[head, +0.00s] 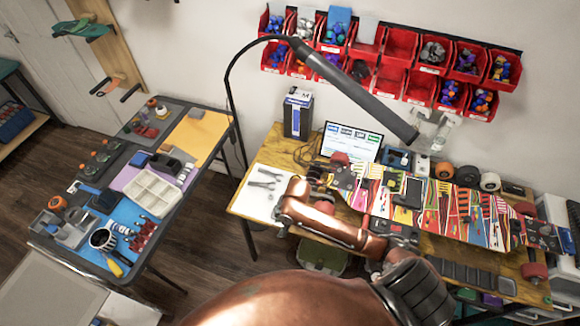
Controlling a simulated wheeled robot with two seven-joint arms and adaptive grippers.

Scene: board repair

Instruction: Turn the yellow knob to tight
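A skateboard deck (440,208) with bright multicoloured graphics lies across the wooden workbench, with dark trucks and red wheels at its ends. A black fixture (409,192) with small yellow patches stands at the middle of the deck. I cannot tell for certain which yellow patch is the yellow knob, or its setting. My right arm, copper coloured, reaches in from the bottom and bends left over the bench. My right gripper (322,178) is at the deck's left end, near the truck; its fingers are small and dark, and their opening is unclear. My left gripper is out of view.
A lit screen (351,143) stands behind the deck. Pliers lie on a white sheet (262,190) at the bench's left. Red bins (400,47) hang on the wall, and a lamp arm (355,92) crosses above. A side table (206,146) holds tools and trays.

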